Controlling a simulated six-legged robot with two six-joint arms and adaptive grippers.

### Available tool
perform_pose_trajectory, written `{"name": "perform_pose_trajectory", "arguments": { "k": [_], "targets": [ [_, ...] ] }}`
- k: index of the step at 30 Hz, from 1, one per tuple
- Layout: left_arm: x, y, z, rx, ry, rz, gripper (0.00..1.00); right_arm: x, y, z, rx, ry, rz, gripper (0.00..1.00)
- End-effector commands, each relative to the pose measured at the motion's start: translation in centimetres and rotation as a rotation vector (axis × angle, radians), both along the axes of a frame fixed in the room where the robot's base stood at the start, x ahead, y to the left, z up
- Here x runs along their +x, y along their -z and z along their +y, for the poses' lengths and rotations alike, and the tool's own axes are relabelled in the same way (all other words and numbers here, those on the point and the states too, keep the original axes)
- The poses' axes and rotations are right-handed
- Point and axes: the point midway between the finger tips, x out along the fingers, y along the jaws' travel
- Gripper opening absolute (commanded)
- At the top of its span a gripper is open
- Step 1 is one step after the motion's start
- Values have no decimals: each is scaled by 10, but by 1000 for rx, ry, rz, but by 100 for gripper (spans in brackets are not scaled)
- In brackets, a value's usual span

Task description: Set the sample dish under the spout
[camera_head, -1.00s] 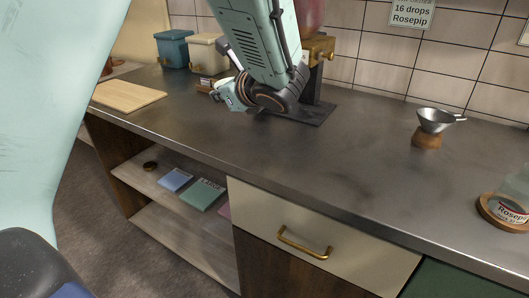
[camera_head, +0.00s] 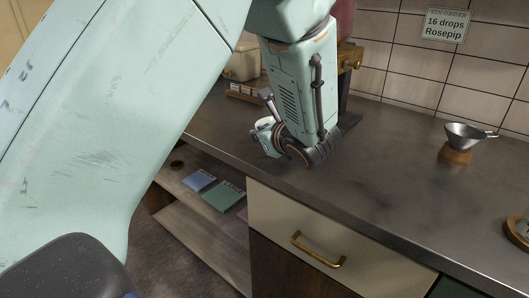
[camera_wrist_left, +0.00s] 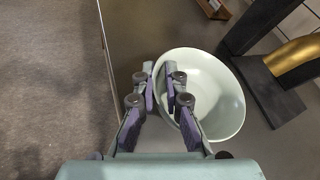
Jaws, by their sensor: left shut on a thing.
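The sample dish (camera_wrist_left: 218,95) is a pale green-white round bowl in the left wrist view. My left gripper (camera_wrist_left: 158,88) is shut on its left rim, and the bowl looks empty. The brass part (camera_wrist_left: 297,58) and dark base (camera_wrist_left: 270,95) are right of the dish in the left wrist view. My right gripper is out of view.
A metal funnel on a wooden stand (camera_head: 457,155) is at the right on the counter (camera_head: 395,165). A small rack (camera_head: 247,91) and a beige container (camera_head: 241,62) stand behind my arm. The counter between dispenser and funnel is clear. A sign (camera_head: 445,24) reads 16 drops Rosepip.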

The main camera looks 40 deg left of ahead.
Motion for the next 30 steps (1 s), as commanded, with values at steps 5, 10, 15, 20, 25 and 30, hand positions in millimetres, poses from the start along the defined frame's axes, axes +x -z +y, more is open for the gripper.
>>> {"name": "perform_pose_trajectory", "arguments": {
  "k": [5,10,15,20,25,30],
  "targets": [
    [0,12,-1,2,1,0,0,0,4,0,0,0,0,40],
    [0,36,-2,2,0,0,0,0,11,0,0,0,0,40],
    [0,40,-4,1,1,-3,0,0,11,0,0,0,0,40],
    [-1,41,-4,2,1,-2,0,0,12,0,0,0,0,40],
    [-1,46,-4,2,1,-2,0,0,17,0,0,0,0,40],
    [-1,44,-4,1,1,-1,25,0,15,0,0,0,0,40]
  ]
}}
